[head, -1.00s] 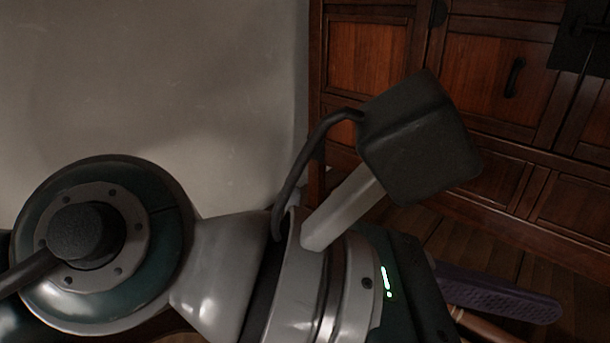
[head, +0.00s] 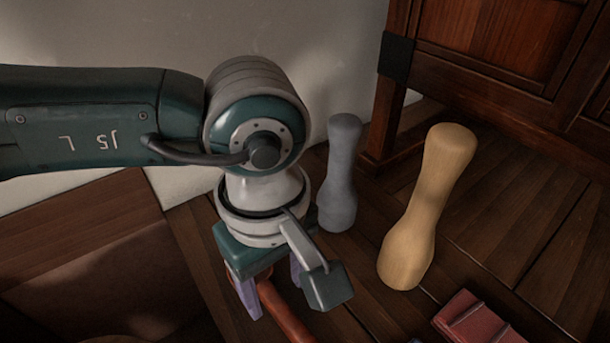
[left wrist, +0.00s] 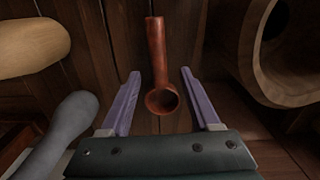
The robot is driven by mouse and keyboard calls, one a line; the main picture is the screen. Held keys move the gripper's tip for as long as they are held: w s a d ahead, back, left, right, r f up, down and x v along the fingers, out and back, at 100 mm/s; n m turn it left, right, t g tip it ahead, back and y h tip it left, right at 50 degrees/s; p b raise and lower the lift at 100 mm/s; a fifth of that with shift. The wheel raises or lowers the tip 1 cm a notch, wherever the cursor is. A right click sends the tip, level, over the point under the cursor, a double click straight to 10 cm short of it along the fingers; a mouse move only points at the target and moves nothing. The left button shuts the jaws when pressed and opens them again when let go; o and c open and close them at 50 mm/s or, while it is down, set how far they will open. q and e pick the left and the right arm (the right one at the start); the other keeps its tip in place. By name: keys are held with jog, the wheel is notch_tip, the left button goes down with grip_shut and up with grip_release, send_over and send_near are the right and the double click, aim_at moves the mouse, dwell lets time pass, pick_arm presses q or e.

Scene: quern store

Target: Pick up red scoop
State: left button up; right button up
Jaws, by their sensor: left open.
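The red scoop (left wrist: 156,55) is reddish-brown, with a straight handle and a small round bowl. In the left wrist view its bowl lies between the two purple fingers of my left gripper (left wrist: 160,73), and the handle points away past the tips. The fingers are apart, and I see no contact with the scoop. In the head view my left gripper (head: 275,297) points down over the wooden floor. Part of the scoop (head: 284,314) shows beside and below the fingers, the rest hidden by the gripper. My right gripper is not in view.
A grey pestle-shaped piece (head: 340,175) stands close right of my left gripper. A pale wooden one (head: 428,205) stands further right. A red block (head: 476,322) lies at the lower right. A wooden cabinet (head: 500,85) is behind. A hollow wooden vessel (left wrist: 256,50) is right in the wrist view.

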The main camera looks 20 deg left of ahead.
aim_at(281, 308)
pick_arm(q)
jog(key=shift+w+f, duration=0.1)
jog(key=shift+f, duration=0.4)
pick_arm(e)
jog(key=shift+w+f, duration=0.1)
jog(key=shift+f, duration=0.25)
pick_arm(q)
notch_tip(281, 308, down, 4)
jog(key=b, duration=0.3)
jog(key=shift+f, duration=0.15)
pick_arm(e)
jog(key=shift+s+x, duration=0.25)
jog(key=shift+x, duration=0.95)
pick_arm(q)
jog(key=shift+c, duration=0.6)
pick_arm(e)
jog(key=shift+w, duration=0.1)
pick_arm(q)
grip_shut()
